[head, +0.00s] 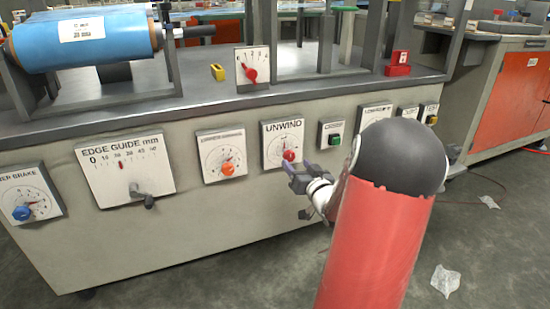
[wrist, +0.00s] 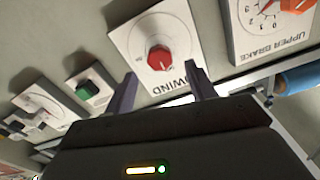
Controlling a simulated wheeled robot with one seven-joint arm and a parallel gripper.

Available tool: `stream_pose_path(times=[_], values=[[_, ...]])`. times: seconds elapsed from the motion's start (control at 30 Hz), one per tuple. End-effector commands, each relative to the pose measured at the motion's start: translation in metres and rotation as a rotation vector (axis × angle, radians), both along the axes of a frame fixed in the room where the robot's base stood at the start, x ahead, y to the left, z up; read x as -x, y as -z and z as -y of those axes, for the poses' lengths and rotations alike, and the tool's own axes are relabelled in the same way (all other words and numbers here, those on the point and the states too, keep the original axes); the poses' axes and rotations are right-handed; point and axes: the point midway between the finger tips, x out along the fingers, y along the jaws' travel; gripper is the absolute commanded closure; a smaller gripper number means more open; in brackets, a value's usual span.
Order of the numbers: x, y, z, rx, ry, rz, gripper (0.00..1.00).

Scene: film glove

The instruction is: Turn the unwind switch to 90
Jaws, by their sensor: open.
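The unwind switch is a red knob (head: 289,155) on a white plate labelled UNWIND (head: 283,134), on the front panel of the machine. In the wrist view the red knob (wrist: 158,58) sits near the top middle, and its plate appears upside down. My gripper (head: 293,172) is just in front of the panel, close below and right of the knob. In the wrist view my gripper (wrist: 163,85) has its two fingers spread apart with nothing between them; the knob shows beyond the fingertips. I cannot tell that they touch it. The knob's exact pointer angle is too small to read.
An orange knob (head: 227,169) on its own plate is left of the unwind plate; a green button (head: 334,139) is right of it. Farther left are the edge guide lever (head: 142,194) and a blue knob (head: 22,212). Crumpled plastic (head: 445,281) lies on the floor.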

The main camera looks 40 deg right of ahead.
Motion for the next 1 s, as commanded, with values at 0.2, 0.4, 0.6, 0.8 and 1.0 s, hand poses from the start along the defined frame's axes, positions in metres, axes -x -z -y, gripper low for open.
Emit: stream_pose_path(times=[0.2,0.4,0.6,0.8,1.0], values=[[-0.036,0.0,0.007,0.0,-0.003,0.001,0.45],[-0.06,0.0,0.013,0.001,-0.001,-0.001,0.45],[-0.068,-0.001,0.015,0.001,0.0,-0.002,0.45],[-0.067,-0.001,0.015,0.001,0.001,-0.003,0.47],[-0.067,-0.001,0.015,0.001,0.001,-0.003,0.73]])
